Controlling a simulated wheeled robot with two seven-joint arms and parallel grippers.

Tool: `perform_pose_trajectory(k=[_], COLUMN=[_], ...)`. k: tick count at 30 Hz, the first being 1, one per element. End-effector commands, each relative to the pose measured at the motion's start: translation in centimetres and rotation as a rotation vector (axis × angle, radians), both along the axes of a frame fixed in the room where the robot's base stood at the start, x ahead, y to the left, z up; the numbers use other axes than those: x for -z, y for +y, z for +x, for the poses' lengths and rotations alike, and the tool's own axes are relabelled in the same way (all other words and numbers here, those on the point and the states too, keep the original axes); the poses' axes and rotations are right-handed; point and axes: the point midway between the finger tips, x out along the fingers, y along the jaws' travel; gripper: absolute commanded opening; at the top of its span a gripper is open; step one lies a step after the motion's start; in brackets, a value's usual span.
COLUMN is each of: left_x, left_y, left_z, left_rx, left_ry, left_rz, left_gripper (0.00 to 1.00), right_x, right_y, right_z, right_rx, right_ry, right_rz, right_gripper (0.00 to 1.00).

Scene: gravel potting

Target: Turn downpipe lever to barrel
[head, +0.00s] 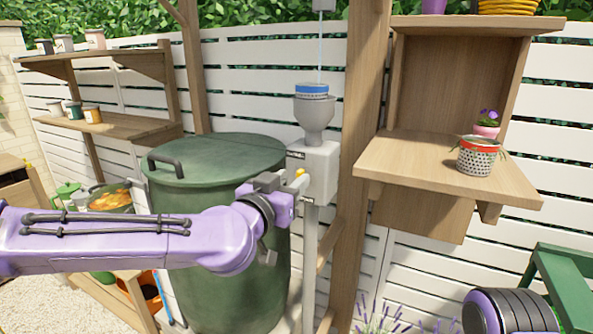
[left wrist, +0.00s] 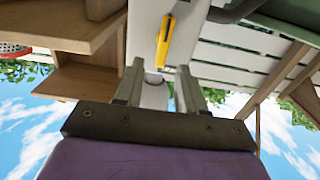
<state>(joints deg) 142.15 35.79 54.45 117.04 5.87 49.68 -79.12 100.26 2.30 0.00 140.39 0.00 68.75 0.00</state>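The grey diverter box (head: 322,168) sits on the downpipe beside the green lidded barrel (head: 217,285). Its small yellow lever (head: 299,173) shows at the box's front left. In the left wrist view the yellow lever (left wrist: 164,42) is a long flat handle just beyond the fingertips. My left gripper (head: 287,187) is at the box, close to the lever. In the left wrist view the gripper (left wrist: 160,82) has its fingers apart with nothing clearly between them. Whether a finger touches the lever I cannot tell. My right gripper is not in view.
A grey funnel (head: 314,114) with a blue-rimmed strainer (head: 312,91) stands above the box, under a thin water stream. A wooden post (head: 362,130) and a potting shelf (head: 415,178) with a speckled pot (head: 477,157) are at right. A green stool (head: 562,285) stands lower right.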

Motion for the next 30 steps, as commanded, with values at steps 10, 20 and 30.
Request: perform_pose_trajectory(k=[10, 20, 30], left_x=[0.1, 0.1, 0.2], left_y=[-1.2, -1.2, -1.1], left_z=[2.9, 2.8, 2.9], left_rx=[0.001, 0.0, 0.0], left_ry=[0.0, 0.001, 0.015], left_rz=[0.0, 0.0, -0.034], left_gripper=[0.39, 0.0, 0.0], right_x=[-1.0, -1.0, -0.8], right_y=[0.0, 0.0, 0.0], right_z=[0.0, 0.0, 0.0], right_rx=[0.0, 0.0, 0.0], right_ry=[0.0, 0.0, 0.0], right_rz=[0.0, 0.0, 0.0], right_gripper=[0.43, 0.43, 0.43])
